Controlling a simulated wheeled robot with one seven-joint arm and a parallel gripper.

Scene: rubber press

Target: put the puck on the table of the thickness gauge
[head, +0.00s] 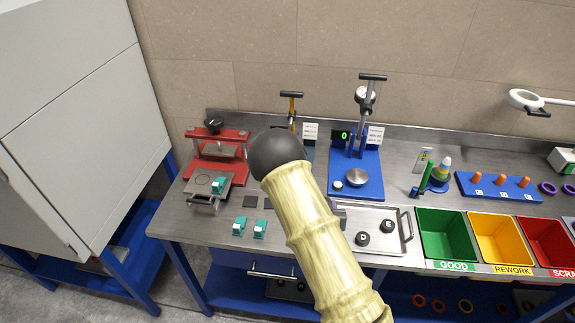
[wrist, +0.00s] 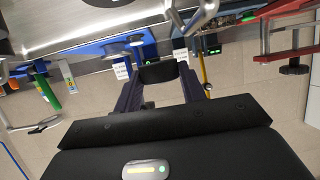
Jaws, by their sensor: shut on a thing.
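My gripper (wrist: 160,76) is shut on a dark puck (wrist: 158,72), which shows between the two fingers in the wrist view. In the head view my arm hides most of the gripper and the puck. The stand's blue base also shows in the wrist view (wrist: 92,47). My gripper is apart from that table; the exact distance cannot be told.
A metal tray (head: 405,251) with two dark pucks lies in front of the gauge. A second stand with a yellow column (head: 292,108) is partly behind my arm. A red press (head: 217,150) stands left. Green (head: 443,234), yellow and red bins stand right.

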